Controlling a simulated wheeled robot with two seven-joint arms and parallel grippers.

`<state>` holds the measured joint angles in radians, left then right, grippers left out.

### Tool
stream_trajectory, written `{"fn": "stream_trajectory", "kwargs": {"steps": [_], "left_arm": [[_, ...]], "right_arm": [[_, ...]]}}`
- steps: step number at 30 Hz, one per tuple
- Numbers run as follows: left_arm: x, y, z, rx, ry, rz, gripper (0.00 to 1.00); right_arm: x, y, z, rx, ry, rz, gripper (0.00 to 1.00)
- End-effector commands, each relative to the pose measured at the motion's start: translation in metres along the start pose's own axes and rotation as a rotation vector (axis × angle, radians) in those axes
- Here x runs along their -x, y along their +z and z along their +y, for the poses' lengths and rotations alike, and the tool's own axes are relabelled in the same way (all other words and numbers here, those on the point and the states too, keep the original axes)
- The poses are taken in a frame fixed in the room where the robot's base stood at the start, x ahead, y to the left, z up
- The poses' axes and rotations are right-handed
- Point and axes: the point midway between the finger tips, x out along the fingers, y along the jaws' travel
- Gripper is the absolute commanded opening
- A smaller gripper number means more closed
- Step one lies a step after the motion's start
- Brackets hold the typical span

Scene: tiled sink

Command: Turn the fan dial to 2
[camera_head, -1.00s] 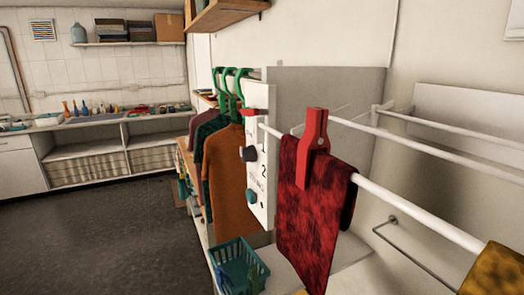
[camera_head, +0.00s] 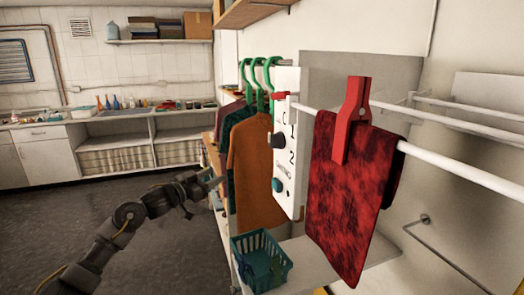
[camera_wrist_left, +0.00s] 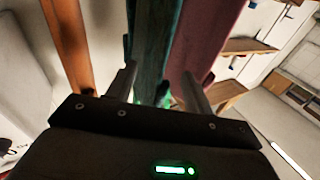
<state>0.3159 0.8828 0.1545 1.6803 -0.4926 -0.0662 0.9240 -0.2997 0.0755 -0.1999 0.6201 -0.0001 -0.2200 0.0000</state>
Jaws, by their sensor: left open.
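A white control panel (camera_head: 291,165) faces left, seen nearly edge-on in the head view. It carries the digits 0, 1 and 2, a dark dial (camera_head: 276,140) and a teal knob (camera_head: 277,185) below it. The dial's pointer setting is too small to read. My left gripper (camera_head: 212,186) is open and empty, left of the panel and lower than the dark dial, apart from both. In the left wrist view my gripper's fingers (camera_wrist_left: 160,90) are spread, with hanging clothes beyond them. The panel's face is not clear in that view. My right gripper is out of view.
An orange shirt (camera_head: 255,165) and other clothes hang on green hangers behind the panel. A red cloth (camera_head: 350,200) hangs from a white rail, held by a red clip (camera_head: 351,115). A teal basket (camera_head: 262,262) stands below. The floor at left is open.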

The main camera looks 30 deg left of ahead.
Motion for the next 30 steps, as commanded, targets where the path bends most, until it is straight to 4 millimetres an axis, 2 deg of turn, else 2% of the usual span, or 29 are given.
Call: {"fn": "stream_trajectory", "kwargs": {"steps": [1,3,5,6,7,9,12,15,18,23,30], "left_arm": [[0.008,-0.063,0.013,-0.054,0.055,0.070,0.52],[0.025,-0.132,0.043,-0.091,0.140,0.131,0.52],[0.047,-0.178,0.080,-0.096,0.232,0.153,0.52],[0.062,-0.196,0.106,-0.077,0.292,0.145,0.52],[0.071,-0.205,0.122,-0.058,0.331,0.131,0.52],[0.092,-0.217,0.155,-0.020,0.400,0.088,0.52],[0.115,-0.222,0.187,0.019,0.458,0.024,0.52],[0.129,-0.221,0.205,0.044,0.483,-0.025,0.52],[0.135,-0.220,0.213,0.058,0.492,-0.050,0.52],[0.136,-0.220,0.215,0.067,0.494,-0.057,0.52],[0.117,-0.226,0.224,0.070,0.496,-0.054,0.52]], "right_arm": [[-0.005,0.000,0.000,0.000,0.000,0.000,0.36],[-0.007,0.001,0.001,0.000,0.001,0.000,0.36],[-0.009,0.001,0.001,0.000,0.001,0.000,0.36],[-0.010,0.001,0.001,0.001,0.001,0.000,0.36],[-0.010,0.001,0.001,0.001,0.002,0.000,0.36],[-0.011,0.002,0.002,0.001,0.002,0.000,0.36],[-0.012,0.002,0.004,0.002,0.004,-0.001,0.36],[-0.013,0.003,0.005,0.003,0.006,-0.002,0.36],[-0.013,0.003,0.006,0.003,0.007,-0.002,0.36],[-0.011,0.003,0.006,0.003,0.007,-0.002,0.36],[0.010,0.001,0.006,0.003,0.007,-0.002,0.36]]}}
